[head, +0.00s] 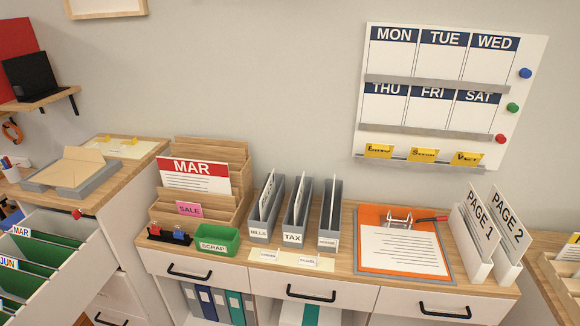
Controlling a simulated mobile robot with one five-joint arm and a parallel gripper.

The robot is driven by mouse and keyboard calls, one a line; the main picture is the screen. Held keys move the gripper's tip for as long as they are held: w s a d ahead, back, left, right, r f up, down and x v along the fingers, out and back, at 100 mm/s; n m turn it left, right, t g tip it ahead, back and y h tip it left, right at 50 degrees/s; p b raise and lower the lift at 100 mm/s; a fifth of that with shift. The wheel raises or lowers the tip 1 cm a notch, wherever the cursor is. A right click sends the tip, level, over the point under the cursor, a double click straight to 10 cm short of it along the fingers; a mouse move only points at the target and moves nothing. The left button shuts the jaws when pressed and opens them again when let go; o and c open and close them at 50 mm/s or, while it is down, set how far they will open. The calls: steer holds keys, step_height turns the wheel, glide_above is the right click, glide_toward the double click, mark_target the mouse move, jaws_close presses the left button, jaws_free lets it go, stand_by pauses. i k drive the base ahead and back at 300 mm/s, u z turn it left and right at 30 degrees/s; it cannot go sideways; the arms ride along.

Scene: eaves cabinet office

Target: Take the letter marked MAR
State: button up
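The letter marked MAR (196,182), white with a red header band and lines of small text, stands upright in the wooden tiered sorter (240,158) on the left part of the cabinet top. A pink SALE card (189,209) stands in front of it, in a lower tier. A second MAR label (21,231) is on a divider in the open file drawer at the lower left, with a JUN label (9,263) in front of it. My gripper is not in view.
A green SCRAP tray (214,246) and a black stand (169,236) with red and blue items sit before the sorter. Grey file holders (265,222) stand to its right, then an orange clipboard (371,258) and PAGE 1 (478,228) and PAGE 2 panels. A weekday board (443,150) hangs above.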

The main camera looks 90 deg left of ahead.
mark_target(193, 175)
steer(key=u, duration=4.45)
steer(key=i, duration=1)
steer(key=z, duration=0.05)
